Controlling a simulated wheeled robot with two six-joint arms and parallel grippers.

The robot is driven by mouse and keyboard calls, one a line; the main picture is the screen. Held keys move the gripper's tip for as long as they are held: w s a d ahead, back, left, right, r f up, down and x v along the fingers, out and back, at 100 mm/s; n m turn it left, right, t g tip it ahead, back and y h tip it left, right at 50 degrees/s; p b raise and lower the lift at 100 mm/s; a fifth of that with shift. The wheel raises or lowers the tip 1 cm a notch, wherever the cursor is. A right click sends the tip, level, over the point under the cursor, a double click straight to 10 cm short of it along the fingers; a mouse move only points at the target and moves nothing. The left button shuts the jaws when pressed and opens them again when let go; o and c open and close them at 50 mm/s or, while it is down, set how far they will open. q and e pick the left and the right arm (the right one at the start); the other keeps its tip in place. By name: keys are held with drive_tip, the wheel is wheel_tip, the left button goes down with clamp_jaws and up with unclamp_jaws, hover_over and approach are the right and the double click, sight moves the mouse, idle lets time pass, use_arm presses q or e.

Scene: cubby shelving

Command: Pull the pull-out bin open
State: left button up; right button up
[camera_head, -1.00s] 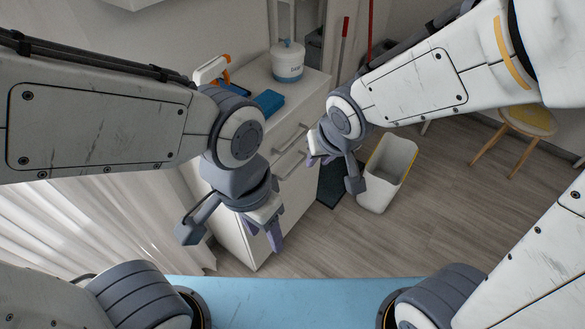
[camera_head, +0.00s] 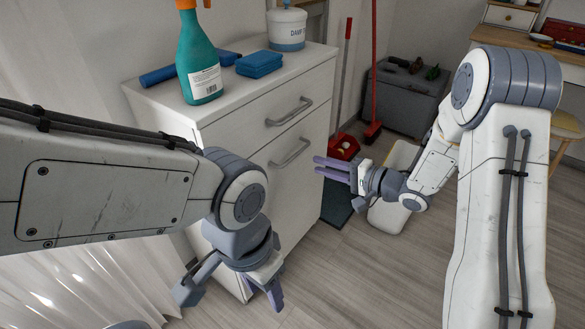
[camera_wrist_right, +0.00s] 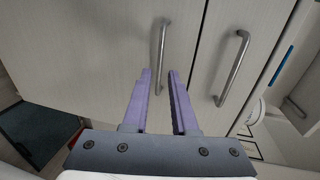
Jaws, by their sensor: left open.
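The pull-out bin (camera_head: 300,187) is the tall lower front of the white cabinet and looks closed. Its grey bar handle (camera_head: 289,153) shows in the head view, and it is the left of two handles in the right wrist view (camera_wrist_right: 158,47). My right gripper (camera_head: 317,167) points at the bin front, near this handle and apart from it. In the right wrist view its fingers (camera_wrist_right: 160,75) are parted and empty, with the handle ahead of the gap. My left gripper (camera_head: 264,294) hangs open and empty, low in front of the cabinet's left side.
A drawer with its own handle (camera_head: 289,111) sits above the bin. A spray bottle (camera_head: 199,60), blue cloths (camera_head: 259,65) and a white canister (camera_head: 287,28) stand on top. A white waste bin (camera_head: 391,213) stands behind my right gripper. Floor is open in front.

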sight(293, 156)
drive_tip(key=shift+b+x, duration=1.7)
drive_tip(key=shift+x, duration=3.35)
drive_tip(key=shift+r, duration=0.1)
clamp_jaws()
